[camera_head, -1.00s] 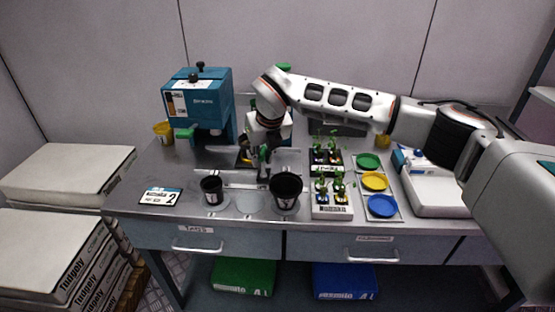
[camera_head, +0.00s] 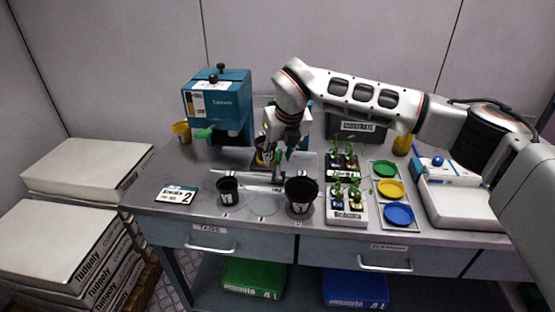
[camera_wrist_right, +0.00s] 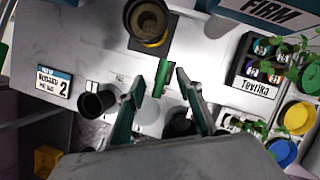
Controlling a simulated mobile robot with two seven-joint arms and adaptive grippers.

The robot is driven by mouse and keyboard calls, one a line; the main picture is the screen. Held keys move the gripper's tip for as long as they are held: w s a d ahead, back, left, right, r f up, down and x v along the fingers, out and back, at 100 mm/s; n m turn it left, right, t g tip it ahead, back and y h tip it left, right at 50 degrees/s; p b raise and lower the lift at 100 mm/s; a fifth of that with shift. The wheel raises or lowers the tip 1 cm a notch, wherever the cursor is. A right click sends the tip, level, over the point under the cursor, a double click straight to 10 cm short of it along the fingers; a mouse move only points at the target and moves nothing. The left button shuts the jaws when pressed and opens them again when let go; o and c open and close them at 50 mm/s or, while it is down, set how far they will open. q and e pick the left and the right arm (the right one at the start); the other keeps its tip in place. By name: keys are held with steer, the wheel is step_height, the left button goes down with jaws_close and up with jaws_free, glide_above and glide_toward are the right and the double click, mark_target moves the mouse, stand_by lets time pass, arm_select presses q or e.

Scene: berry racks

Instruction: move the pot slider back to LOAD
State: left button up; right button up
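The pot slider's green handle (camera_wrist_right: 163,78) stands upright in the right wrist view, between the tips of my right gripper (camera_wrist_right: 160,75). The two fingers are apart, with a gap on each side of the handle. In the head view my right gripper (camera_head: 283,152) is above the slider area behind the front pots. A dark pot filled with brown substrate (camera_wrist_right: 149,22) stands on a dark square plate beyond the handle; it also shows in the head view (camera_head: 262,150), partly behind the gripper. I cannot read a LOAD mark. My left gripper is not in view.
A blue machine (camera_head: 228,105) stands at the back left, and a box marked FIRM (camera_wrist_right: 270,10) is beyond the pot. Black pots (camera_head: 228,190) (camera_head: 301,195) stand at the front edge. Plant trays (camera_head: 347,212) and coloured dishes (camera_head: 391,189) are to the right.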

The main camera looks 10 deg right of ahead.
steer(key=v, duration=0.9)
steer(key=shift+r, duration=0.25)
